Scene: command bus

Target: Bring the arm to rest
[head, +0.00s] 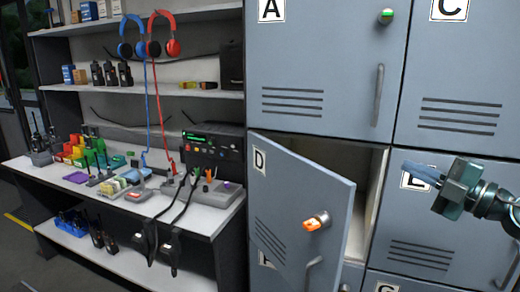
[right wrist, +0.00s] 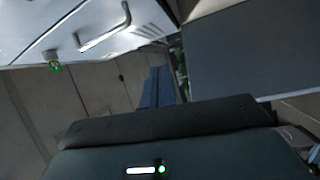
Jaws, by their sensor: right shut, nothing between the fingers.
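My right gripper (head: 408,167) is at the right of the head view, its arm coming in from the right edge. Its blue-grey fingers are together, with nothing between them, and point left in front of the locker door marked E. In the right wrist view its fingers (right wrist: 158,88) show above the dark gripper body. Locker door D (head: 300,205) stands ajar to the left of the gripper, with an orange-lit lock (head: 314,223) and a bar handle. The gripper appears apart from the door. My left gripper is not in view.
Locker door A (head: 320,70) and locker door C (head: 455,80) are shut above. A bench (head: 195,215) at left carries radios, coloured boxes and a control panel (head: 212,150). Blue and red headphones (head: 165,45) hang above it. Floor shows at lower left.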

